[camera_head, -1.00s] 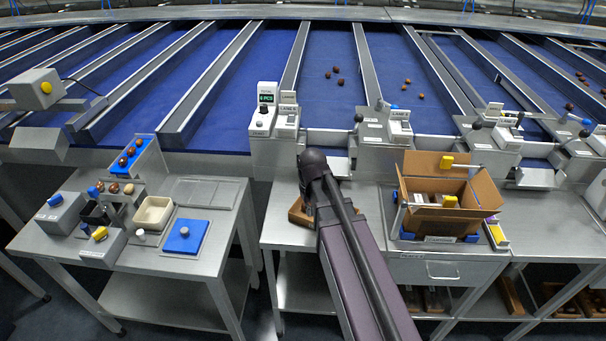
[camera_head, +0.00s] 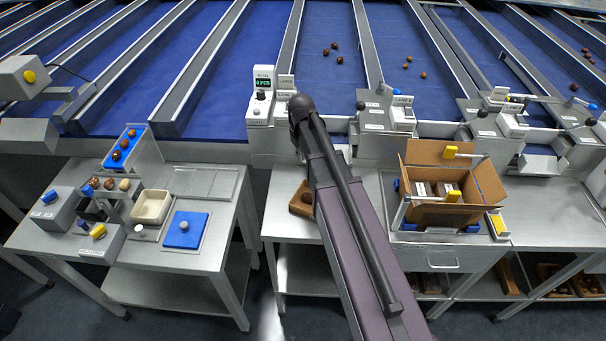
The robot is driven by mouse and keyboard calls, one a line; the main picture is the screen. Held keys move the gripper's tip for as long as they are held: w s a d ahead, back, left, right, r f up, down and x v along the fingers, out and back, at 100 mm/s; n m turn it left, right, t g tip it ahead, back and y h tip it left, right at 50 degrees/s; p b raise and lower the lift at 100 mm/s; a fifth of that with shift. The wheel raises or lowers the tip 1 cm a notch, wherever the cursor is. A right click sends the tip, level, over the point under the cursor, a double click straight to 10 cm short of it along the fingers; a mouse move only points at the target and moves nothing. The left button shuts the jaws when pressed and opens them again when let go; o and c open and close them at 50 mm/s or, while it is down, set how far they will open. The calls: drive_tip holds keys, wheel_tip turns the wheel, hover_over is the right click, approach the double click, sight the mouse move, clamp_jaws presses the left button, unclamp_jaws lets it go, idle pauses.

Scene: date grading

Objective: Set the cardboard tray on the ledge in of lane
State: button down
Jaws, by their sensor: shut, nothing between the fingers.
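A brown tray (camera_head: 299,207) sits on the middle metal table, its right part hidden behind my arm. It looks like the cardboard tray, but its inside is too covered to judge. My arm crosses the picture from bottom right up to a dark joint in front of the lane fronts. My gripper is hidden behind the arm, so its fingers do not show. Metal ledges stick out below the lane fronts; one pale ledge (camera_head: 540,166) shows at right. Another strip beside my arm is mostly covered.
An open cardboard box (camera_head: 478,214) stands right of my arm, with yellow-handled clamps around it. A left table (camera_head: 140,255) holds a cream bin (camera_head: 152,206), a blue-topped block (camera_head: 186,229) and a blue tray with brown dates (camera_head: 143,138). Labelled control units line the lane fronts.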

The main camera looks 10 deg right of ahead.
drive_tip(key=shift+d+f, duration=0.1)
drive_tip(key=shift+f, duration=0.05)
wheel_tip(320, 180, down, 10)
drive_tip(key=b, duration=1)
drive_tip(key=shift+s, duration=0.1)
idle(0.5)
drive_tip(key=shift+s+d, duration=0.25)
drive_tip(key=shift+s, duration=0.6)
drive_tip(key=shift+s+d, duration=0.25)
drive_tip(key=shift+s, duration=0.55)
drive_tip(key=shift+s+d, duration=0.25)
drive_tip(key=shift+s, duration=0.6)
drive_tip(key=shift+r, duration=0.3)
wheel_tip(320, 180, up, 10)
drive_tip(key=p, duration=1)
drive_tip(key=shift+f, duration=0.15)
